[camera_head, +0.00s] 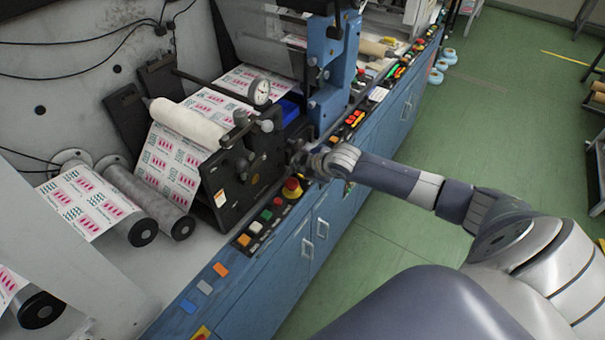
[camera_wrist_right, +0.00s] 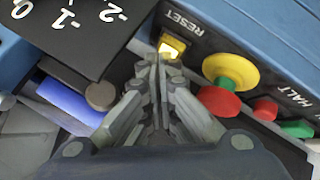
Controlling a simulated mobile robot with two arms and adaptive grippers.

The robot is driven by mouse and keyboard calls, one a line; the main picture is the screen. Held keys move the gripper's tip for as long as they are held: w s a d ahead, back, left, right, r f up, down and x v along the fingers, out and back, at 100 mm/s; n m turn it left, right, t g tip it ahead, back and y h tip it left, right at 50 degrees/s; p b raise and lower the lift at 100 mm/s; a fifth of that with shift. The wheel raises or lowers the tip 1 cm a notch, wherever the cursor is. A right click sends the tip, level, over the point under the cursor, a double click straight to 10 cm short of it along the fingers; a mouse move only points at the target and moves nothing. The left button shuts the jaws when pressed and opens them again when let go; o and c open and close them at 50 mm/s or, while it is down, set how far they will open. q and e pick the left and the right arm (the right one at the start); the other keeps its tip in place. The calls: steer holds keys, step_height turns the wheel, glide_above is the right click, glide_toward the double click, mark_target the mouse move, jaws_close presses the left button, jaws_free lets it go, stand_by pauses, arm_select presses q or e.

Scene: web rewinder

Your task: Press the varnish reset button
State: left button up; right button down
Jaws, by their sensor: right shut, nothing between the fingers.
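In the right wrist view, a lit yellow square button (camera_wrist_right: 172,46) sits below the label RESET (camera_wrist_right: 183,22) on a dark panel strip. My right gripper (camera_wrist_right: 158,62) is shut and empty. Its fingertips are at the lower left edge of the lit button and overlap it in the picture; I cannot tell whether they touch. In the head view, my right gripper (camera_head: 300,158) reaches the panel beside the black print unit, and the button is hidden there. My left gripper is not in view.
A red emergency knob on a yellow base (camera_wrist_right: 230,72) is right of the fingers, with red (camera_wrist_right: 265,109) and green (camera_wrist_right: 297,129) buttons beyond. A black scale plate (camera_wrist_right: 70,35) is at upper left. In the head view, blue cabinets (camera_head: 290,265) border the green floor (camera_head: 370,240).

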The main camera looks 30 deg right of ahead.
mark_target(301, 176)
steer(key=shift+f, duration=0.35)
steer(key=shift+r, duration=0.1)
stand_by(0.4)
steer(key=shift+r+p, duration=0.9)
step_height(301, 176, up, 5)
steer(key=p, duration=0.5)
steer(key=shift+r, duration=0.1)
steer(key=shift+s+f, duration=0.1)
steer(key=shift+f, duration=0.1)
